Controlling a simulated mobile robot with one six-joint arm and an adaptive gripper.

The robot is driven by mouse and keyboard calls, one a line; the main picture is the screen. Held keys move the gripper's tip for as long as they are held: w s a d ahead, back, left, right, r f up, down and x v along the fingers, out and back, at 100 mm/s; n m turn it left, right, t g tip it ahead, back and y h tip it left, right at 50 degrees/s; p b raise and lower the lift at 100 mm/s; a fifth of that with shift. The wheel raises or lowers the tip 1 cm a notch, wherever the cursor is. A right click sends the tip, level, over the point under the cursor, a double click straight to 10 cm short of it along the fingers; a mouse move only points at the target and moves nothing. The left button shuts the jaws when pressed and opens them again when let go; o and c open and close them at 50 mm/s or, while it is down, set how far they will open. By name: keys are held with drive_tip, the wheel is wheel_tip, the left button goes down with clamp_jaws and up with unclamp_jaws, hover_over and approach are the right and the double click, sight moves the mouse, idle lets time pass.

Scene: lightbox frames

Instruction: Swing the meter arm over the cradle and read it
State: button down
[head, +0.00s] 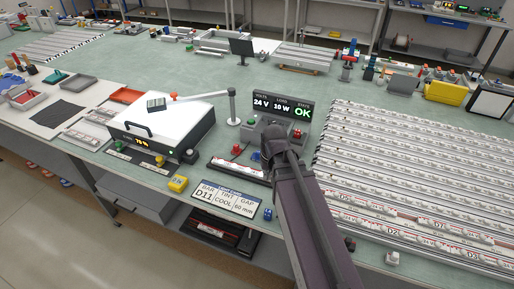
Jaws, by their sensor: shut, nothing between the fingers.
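The meter arm is a pale bar with an orange section (178,98), reaching left from a grey upright post (232,106). Its small dark head (156,104) is above the white lightbox (165,118), whose front display shows an orange reading that looks like 78 %. The low dark cradle (238,171) is right of the lightbox, with a pale bar in it. The meter head is not over the cradle. My gripper (272,150) is shut and empty, beside the right end of the cradle and right of the post. My own arm partly hides it.
A black display (280,105) reads 24 V, 10 W and OK. A card (225,197) reads D11, COOL, 60 mm. Rows of bars (420,170) fill the right.

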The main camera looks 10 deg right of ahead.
drive_tip(key=shift+g+h, duration=0.4)
drive_tip(key=shift+g, duration=0.1)
drive_tip(key=s, duration=0.4)
drive_tip(key=shift+s+d, duration=0.35)
drive_tip(key=shift+s, duration=0.05)
